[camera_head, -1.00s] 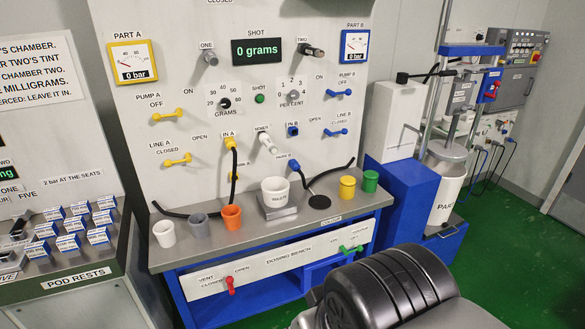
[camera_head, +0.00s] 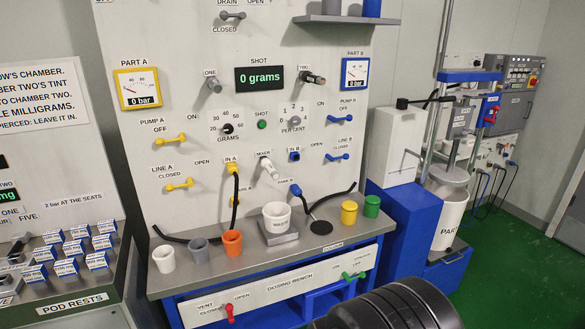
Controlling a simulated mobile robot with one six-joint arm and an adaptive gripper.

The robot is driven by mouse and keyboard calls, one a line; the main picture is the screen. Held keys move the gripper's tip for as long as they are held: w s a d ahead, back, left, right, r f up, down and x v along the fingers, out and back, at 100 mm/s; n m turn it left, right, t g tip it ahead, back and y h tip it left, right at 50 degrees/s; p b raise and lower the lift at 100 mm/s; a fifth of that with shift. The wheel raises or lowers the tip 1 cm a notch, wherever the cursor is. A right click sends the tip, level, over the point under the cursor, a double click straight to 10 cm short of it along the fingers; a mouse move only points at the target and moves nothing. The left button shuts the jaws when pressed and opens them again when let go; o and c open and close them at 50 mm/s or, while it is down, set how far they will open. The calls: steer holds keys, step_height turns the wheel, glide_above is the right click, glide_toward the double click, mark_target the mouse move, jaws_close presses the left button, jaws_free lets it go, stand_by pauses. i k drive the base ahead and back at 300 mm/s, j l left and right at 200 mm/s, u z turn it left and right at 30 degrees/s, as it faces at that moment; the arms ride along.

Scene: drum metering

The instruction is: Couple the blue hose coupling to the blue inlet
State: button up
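The blue hose coupling (camera_head: 296,190) sits low on the panel, at the end of a black hose (camera_head: 330,200), near a label that seems to read PARK B. The blue inlet (camera_head: 294,156), labelled IN B, is on the panel above it. The two are apart. A black rounded part of my own arm (camera_head: 390,310) shows at the bottom right. My gripper's fingers cannot be made out in this view.
A yellow coupling (camera_head: 232,168) with a black hose is at IN A. The white mixer nozzle (camera_head: 268,167) juts out left of the blue inlet. Cups, including a white one on a scale (camera_head: 277,217), stand along the grey bench (camera_head: 335,243). A shelf (camera_head: 345,20) is above.

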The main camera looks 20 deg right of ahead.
mark_target(296, 191)
steer(key=i+l, duration=0.15)
steer(key=l, duration=0.2)
steer(key=i+l, duration=0.15)
steer(key=l, duration=0.2)
steer(key=i+l, duration=0.2)
steer(key=l, duration=0.15)
steer(key=i+l, duration=0.15)
steer(key=l, duration=0.2)
steer(key=i+l+u, duration=0.1)
steer(key=l, duration=0.25)
steer(key=i+l, duration=0.2)
steer(key=l, duration=0.2)
steer(key=i+l, duration=0.15)
steer(key=l, duration=0.2)
steer(key=i+l, duration=0.15)
steer(key=l, duration=0.2)
steer(key=i+l, duration=0.35)
steer(key=i, duration=0.25)
